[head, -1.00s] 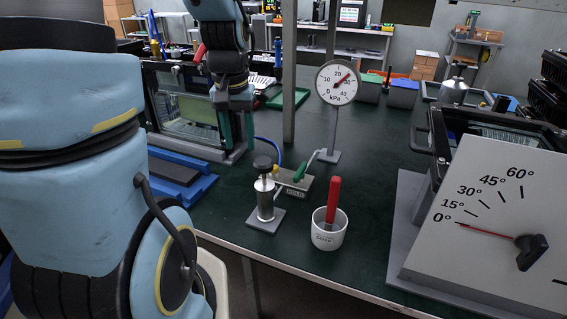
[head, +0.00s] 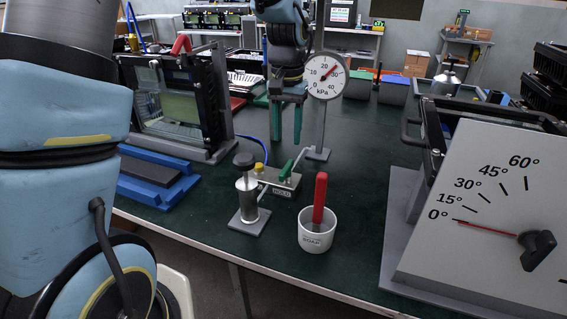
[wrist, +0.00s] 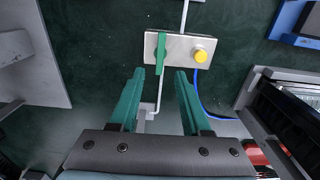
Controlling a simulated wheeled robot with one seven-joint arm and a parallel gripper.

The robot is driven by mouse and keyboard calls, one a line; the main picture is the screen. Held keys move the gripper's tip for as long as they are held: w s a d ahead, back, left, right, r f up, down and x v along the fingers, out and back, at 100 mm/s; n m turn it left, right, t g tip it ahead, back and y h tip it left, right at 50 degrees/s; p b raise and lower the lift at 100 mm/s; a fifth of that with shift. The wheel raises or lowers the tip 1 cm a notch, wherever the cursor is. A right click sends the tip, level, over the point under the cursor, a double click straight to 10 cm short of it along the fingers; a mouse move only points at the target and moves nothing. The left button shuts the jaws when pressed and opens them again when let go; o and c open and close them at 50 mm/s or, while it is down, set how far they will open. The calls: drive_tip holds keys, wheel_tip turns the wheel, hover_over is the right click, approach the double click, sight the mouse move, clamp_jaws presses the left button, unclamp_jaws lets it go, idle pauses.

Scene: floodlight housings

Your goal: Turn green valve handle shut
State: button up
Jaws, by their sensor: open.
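The green valve handle (head: 286,170) sits on a small metal valve block (head: 277,184) marked "HOLD" on the table. In the head view the handle slants; in the wrist view the green handle (wrist: 161,53) lies across the block (wrist: 184,50), roughly in line with my fingers. A yellow knob (wrist: 199,56) is to its right on the block. My gripper (head: 287,140) is open and empty, pointing down behind the block in the head view. In the wrist view its green fingers (wrist: 158,73) reach close to the block's near edge, with no visible contact.
A hand pump (head: 247,193) stands left of the block, and a white cup (head: 317,230) with a red-handled tool stands in front. A pressure gauge (head: 326,76) on a post rises behind. A floodlight housing (head: 180,100) stands left, and an angle dial board (head: 490,210) right.

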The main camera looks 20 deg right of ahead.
sight(287, 167)
wheel_tip(287, 167, down, 9)
drive_tip(key=shift+p, duration=0.5)
clamp_jaws()
